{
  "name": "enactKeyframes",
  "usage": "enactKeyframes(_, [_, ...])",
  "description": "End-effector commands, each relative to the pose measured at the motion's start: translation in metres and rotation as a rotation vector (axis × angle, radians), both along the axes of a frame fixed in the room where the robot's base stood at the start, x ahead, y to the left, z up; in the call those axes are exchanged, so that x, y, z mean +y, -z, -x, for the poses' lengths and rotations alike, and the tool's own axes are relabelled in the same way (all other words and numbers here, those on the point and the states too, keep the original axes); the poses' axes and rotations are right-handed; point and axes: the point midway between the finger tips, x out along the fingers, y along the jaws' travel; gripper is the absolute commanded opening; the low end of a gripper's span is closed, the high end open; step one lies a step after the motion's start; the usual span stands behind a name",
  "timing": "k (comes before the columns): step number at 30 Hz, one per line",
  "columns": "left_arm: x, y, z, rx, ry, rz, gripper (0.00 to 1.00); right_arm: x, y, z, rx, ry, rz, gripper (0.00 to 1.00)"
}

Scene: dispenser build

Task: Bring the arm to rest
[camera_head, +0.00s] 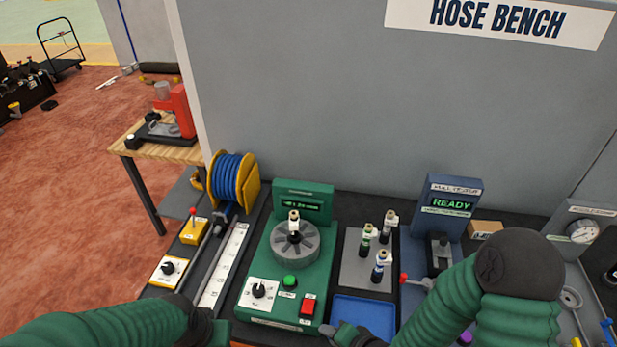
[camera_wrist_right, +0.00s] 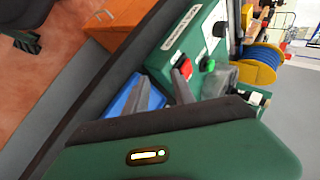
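My right gripper (camera_head: 345,334) is at the bottom middle of the head view, by the front edge of the blue tray (camera_head: 362,312). In the right wrist view its two grey fingers (camera_wrist_right: 161,90) stand apart with nothing between them. My left forearm comes in from the lower left, and its gripper (camera_head: 214,331) is at the bottom edge, mostly cut off. The green machine (camera_head: 255,270) stands between the two grippers, with a round grey head, a dial, a green button and a red switch.
A blue hose reel (camera_head: 234,180) and a white ruler strip (camera_head: 222,265) are at left. A grey wall closes the back.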

Motion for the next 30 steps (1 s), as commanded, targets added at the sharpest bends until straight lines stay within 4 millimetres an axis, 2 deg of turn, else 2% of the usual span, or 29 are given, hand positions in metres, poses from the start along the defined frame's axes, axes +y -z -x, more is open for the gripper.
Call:
enactKeyframes(1, [0.0,0.0,0.0,0.0,0.0,0.0,0.0,-0.027,-0.009,-0.005,-0.014,-0.079,0.159,0.31])
enactKeyframes(3, [0.0,0.0,0.0,0.0,0.0,0.0,0.0,-0.062,-0.021,-0.001,0.008,-0.183,0.349,0.31])
enactKeyframes(6, [0.0,0.0,0.0,0.0,0.0,0.0,0.0,-0.098,-0.046,0.009,0.053,-0.297,0.525,0.31])
enactKeyframes(10, [0.0,0.0,0.0,0.0,0.0,0.0,0.0,-0.125,-0.08,0.028,0.11,-0.416,0.643,0.31])
enactKeyframes(14, [0.0,0.0,0.0,0.0,0.0,0.0,0.0,-0.137,-0.113,0.051,0.154,-0.531,0.687,0.31])
enactKeyframes(15, [0.0,0.007,0.0,-0.001,0.0,0.0,0.0,-0.138,-0.112,0.058,0.165,-0.561,0.688,0.31])
enactKeyframes(16, [0.0,0.028,-0.001,-0.002,0.0,0.0,0.0,-0.138,-0.088,0.058,0.17,-0.561,0.686,0.31])
enactKeyframes(18, [0.0,0.05,0.0,0.0,0.0,0.0,0.0,-0.138,-0.065,0.058,0.173,-0.559,0.686,0.31])
enactKeyframes(22, [0.0,0.083,0.0,0.001,0.0,0.0,0.0,-0.138,-0.032,0.057,0.173,-0.559,0.686,0.31])
enactKeyframes(26, [0.0,0.102,0.0,0.0,0.0,0.0,0.0,-0.138,-0.012,0.057,0.172,-0.558,0.687,0.31])
enactKeyframes(30, [0.0,0.102,0.0,0.0,0.0,0.0,0.0,-0.138,-0.013,0.057,0.171,-0.558,0.686,0.31])
